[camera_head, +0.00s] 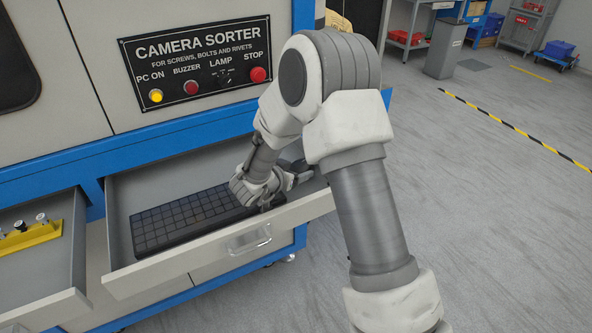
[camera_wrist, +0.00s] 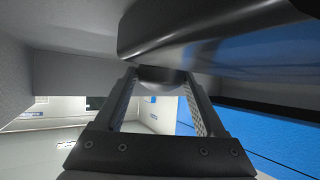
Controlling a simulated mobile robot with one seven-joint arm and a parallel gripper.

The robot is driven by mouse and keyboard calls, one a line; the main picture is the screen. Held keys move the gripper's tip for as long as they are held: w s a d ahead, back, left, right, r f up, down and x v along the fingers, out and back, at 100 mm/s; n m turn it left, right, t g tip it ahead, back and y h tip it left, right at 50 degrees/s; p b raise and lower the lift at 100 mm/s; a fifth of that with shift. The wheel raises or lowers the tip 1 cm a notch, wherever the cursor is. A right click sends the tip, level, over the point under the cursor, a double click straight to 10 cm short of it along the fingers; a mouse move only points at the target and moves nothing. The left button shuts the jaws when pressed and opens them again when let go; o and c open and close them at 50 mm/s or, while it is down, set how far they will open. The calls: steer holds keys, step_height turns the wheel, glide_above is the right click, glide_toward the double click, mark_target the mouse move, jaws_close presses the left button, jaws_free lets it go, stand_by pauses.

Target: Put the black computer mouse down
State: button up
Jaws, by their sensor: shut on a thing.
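My gripper (camera_wrist: 160,72) is shut on the black computer mouse (camera_wrist: 162,80), which shows as a dark rounded shape between the fingertips in the wrist view. In the head view my gripper (camera_head: 292,178) is low inside the open drawer (camera_head: 205,246), at its right end, just past the keyboard. My arm and gripper hide most of the mouse there. Whether the mouse touches the drawer floor I cannot tell.
A black keyboard (camera_head: 185,215) fills the left and middle of the drawer. A second open drawer (camera_head: 40,292) with a yellow holder (camera_head: 30,238) is at left. The control panel (camera_head: 196,62) is above. The drawer's front wall and right side bound the gripper closely.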

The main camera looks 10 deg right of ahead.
steer(key=shift+f, duration=0.2)
steer(key=o, duration=1.5)
steer(key=shift+r, duration=0.1)
